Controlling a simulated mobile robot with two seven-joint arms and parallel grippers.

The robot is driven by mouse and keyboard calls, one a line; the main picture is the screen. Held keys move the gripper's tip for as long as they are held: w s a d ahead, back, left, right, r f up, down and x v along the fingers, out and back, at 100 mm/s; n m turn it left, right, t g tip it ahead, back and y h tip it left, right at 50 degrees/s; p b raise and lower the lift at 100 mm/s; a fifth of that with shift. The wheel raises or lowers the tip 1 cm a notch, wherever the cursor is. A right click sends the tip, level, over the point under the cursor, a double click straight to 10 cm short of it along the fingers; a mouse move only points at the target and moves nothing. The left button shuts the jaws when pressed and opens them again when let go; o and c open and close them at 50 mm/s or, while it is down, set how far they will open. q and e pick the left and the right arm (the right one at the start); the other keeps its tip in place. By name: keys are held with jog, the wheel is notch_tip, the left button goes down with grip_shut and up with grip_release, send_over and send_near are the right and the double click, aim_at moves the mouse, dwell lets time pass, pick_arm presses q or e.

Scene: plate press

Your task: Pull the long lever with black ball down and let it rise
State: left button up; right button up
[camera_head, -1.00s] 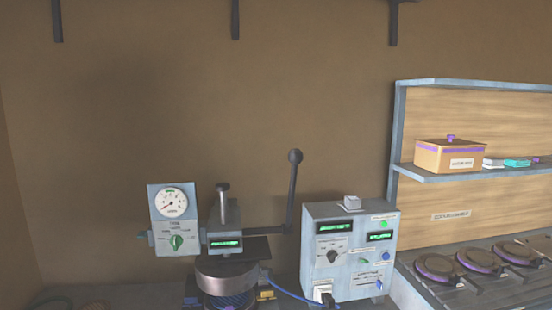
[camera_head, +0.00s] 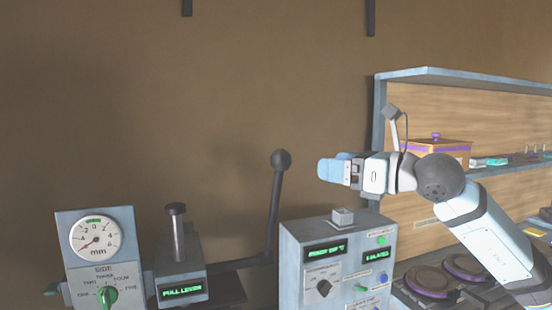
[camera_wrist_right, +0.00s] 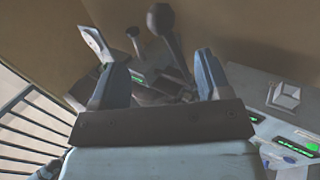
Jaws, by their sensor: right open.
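The long lever (camera_head: 273,210) stands nearly upright with its black ball (camera_head: 281,160) at the top, to the right of the press (camera_head: 181,262). The press display reads "PULL LEVER". My right gripper (camera_head: 322,170) comes in from the right at about the ball's height, a little to the right of it and apart from it. In the right wrist view, the gripper (camera_wrist_right: 155,75) is open and empty, and the ball (camera_wrist_right: 160,18) shows beyond the gap between the fingers. My left gripper is not in view.
A control box (camera_head: 300,262) with green displays and a small block (camera_head: 343,216) on top stands below my right gripper. A gauge panel (camera_head: 96,240) is at the left. A shelf (camera_head: 450,73) with a box (camera_head: 455,148) is at the right, behind my arm.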

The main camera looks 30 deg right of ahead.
aim_at(290, 159)
jog(key=p+x, duration=0.5)
jog(key=x, duration=0.6)
jog(key=shift+w+r, duration=0.15)
jog(key=shift+w, duration=0.05)
jog(key=shift+w+a, duration=0.2)
jog(key=shift+w, duration=0.25)
